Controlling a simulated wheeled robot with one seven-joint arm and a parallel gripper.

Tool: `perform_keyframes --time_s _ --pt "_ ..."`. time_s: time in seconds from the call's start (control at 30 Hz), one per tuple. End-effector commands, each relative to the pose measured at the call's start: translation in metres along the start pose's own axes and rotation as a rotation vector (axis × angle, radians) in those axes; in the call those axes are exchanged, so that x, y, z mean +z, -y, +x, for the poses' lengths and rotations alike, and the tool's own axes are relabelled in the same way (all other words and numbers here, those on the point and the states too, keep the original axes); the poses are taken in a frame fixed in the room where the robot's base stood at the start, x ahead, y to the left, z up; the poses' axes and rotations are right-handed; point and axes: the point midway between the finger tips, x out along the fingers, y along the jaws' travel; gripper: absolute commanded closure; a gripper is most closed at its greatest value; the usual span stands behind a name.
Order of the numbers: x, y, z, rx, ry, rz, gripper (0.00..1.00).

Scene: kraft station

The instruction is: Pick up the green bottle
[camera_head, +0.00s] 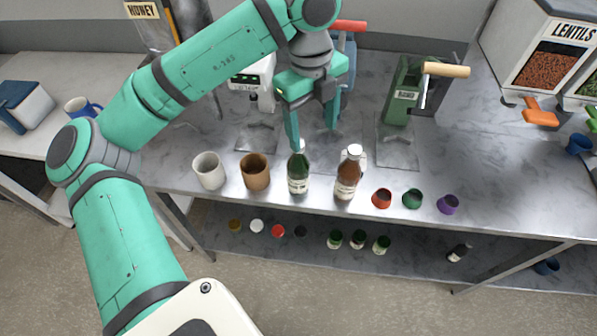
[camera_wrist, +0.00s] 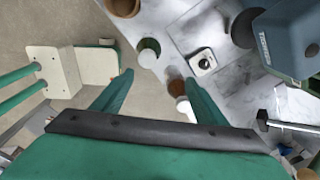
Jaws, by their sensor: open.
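The green bottle (camera_head: 298,178) stands upright on the grey marbled counter near its front edge, with a pale label and a light cap. In the wrist view the green bottle (camera_wrist: 149,46) is seen from above, beyond and between my fingers. My gripper (camera_head: 312,128) is open and empty above the counter, behind and above the bottle in the head view. One finger overlaps the bottle's top in the picture; I cannot tell whether they touch. In the wrist view my gripper (camera_wrist: 158,92) shows both fingers spread apart.
A brown bottle (camera_head: 347,178) with a white cap stands right of the green one, close to a finger in the wrist view. A brown cup (camera_head: 255,172) and white cup (camera_head: 208,170) stand left. Small red (camera_head: 382,198), green and purple cups sit right. Machines stand behind.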

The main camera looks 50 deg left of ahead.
Motion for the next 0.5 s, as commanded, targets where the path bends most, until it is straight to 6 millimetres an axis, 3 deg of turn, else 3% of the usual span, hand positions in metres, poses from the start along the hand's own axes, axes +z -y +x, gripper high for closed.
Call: perform_keyframes --time_s 0.17,0.5 --pt "0.018 -0.022 0.006 0.055 0.033 -0.005 0.34" --pt "0.020 -0.024 0.051 0.056 0.034 -0.003 0.34"
